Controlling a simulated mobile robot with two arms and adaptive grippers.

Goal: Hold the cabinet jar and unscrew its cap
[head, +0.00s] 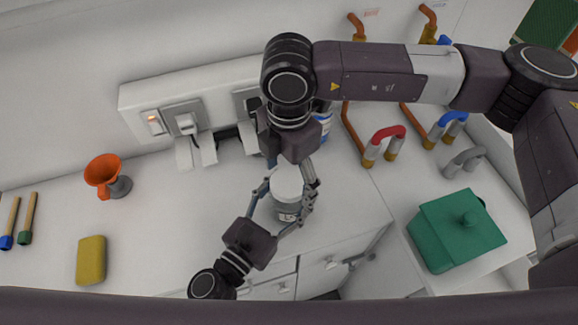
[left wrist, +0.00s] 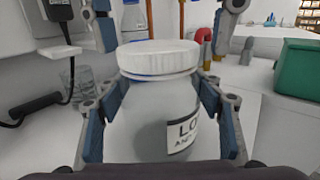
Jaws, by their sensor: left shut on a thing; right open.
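The cabinet jar (head: 288,211) stands upright on the white counter, with a white cap (head: 287,180) on it. In the left wrist view the jar (left wrist: 150,115) is greyish with a partly visible label, and its ribbed cap (left wrist: 158,57) sits on its neck. My left gripper (head: 283,214) is shut on the jar's body, one finger on each side. My right gripper (head: 291,178) points down from above and is open, its fingers on either side of the cap. In the left wrist view gaps show between those fingers and the cap.
An orange funnel (head: 103,171) and a yellow sponge (head: 91,260) lie to the left. A blue-and-white container (head: 325,122) stands behind the jar, partly hidden by my right arm. A green lidded box (head: 457,230) is at right. Pipes with coloured handles rise behind.

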